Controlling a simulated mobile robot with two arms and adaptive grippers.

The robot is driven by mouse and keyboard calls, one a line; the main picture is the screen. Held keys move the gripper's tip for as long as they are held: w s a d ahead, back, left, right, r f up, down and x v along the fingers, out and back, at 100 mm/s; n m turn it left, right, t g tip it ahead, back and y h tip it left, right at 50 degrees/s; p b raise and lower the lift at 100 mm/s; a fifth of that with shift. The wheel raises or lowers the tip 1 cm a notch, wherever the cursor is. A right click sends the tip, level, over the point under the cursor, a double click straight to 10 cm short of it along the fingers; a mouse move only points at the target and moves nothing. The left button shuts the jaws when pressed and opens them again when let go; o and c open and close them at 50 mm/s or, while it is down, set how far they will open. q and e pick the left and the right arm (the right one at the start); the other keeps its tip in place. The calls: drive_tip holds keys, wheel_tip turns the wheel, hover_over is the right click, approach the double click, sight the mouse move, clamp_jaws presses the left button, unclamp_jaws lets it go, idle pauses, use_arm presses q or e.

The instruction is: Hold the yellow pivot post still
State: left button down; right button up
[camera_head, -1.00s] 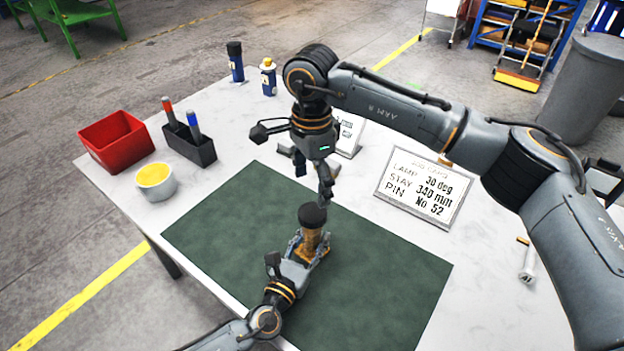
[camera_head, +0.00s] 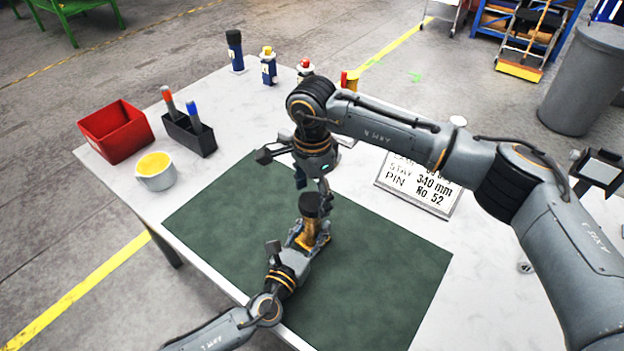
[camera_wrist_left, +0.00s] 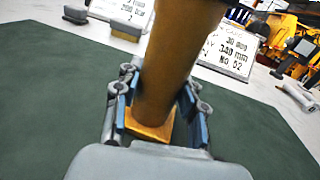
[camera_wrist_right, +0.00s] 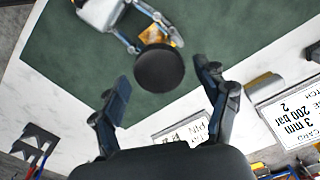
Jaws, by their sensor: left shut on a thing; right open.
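The yellow pivot post (camera_head: 312,236) with a black round cap (camera_head: 310,203) stands on the green mat (camera_head: 390,275). In the left wrist view the post (camera_wrist_left: 168,75) rises, looking tilted, from a square yellow foot (camera_wrist_left: 150,125). My left gripper (camera_head: 307,240) is shut around the lower post, with a finger on each side. My right gripper (camera_head: 313,187) is open and empty just above the cap. In the right wrist view the cap (camera_wrist_right: 160,68) lies between and beyond the open fingers; I cannot tell whether they touch it.
A red bin (camera_head: 115,131), a black holder (camera_head: 190,135) with two markers and a cup of yellow stuff (camera_head: 156,172) stand at the left. Several bottles stand at the back. A sign (camera_head: 418,188) stands right of the mat, partly behind my right arm.

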use_arm(q)
drive_tip(key=shift+f, duration=0.1)
use_arm(e)
drive_tip(key=shift+f, duration=0.55)
drive_tip(key=c, duration=1.2)
use_arm(q)
drive_tip(key=shift+s+d, duration=0.1)
use_arm(e)
drive_tip(key=m, duration=0.5)
drive_tip(key=shift+m, duration=0.3)
drive_tip(key=m, duration=0.6)
drive_tip(key=shift+m, duration=0.3)
drive_tip(key=o, duration=1.3)
drive_tip(key=shift+o, duration=0.2)
